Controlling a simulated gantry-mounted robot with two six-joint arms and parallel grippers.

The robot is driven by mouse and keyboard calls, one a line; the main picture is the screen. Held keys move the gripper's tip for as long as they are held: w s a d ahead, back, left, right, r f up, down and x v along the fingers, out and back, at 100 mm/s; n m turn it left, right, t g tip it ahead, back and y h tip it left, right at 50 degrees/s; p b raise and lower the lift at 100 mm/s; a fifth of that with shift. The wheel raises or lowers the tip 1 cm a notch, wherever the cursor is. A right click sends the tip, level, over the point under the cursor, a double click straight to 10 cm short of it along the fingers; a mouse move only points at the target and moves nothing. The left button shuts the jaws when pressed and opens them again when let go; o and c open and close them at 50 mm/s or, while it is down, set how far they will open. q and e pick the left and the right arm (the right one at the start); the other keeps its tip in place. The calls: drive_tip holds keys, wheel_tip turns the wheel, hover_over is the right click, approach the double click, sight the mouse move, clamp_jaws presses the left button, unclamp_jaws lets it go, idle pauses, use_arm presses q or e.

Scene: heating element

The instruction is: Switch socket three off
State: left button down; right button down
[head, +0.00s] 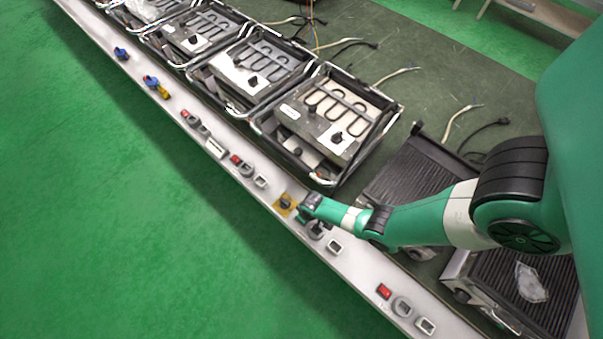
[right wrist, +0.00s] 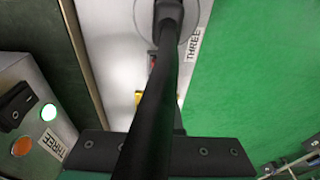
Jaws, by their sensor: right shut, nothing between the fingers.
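The round socket labelled THREE (right wrist: 193,45) shows at the top of the right wrist view, on the pale rail. A small red switch (right wrist: 152,62) shows beside it, partly hidden behind my fingers; whether it is on or off cannot be told. In the head view my right gripper (head: 309,212) is low over the rail, near the round socket (head: 315,231), and hides the switch. My right gripper (right wrist: 168,14) is shut and empty, its fingertips over the round socket's face in the right wrist view. Contact cannot be told. My left gripper is out of view.
A yellow plate with a black knob (head: 285,203) sits beside my right gripper. Another red switch (head: 384,291) is further along the rail. Heating units (head: 325,115) line the bench. One panel labelled THREE (right wrist: 62,146) has a black rocker and a lit green lamp (right wrist: 49,112).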

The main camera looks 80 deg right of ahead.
drive_tip(key=shift+f+b, duration=0.35)
drive_tip(key=shift+f, duration=0.1)
wheel_tip(320, 180, up, 7)
drive_tip(key=p, duration=0.7)
idle(0.5)
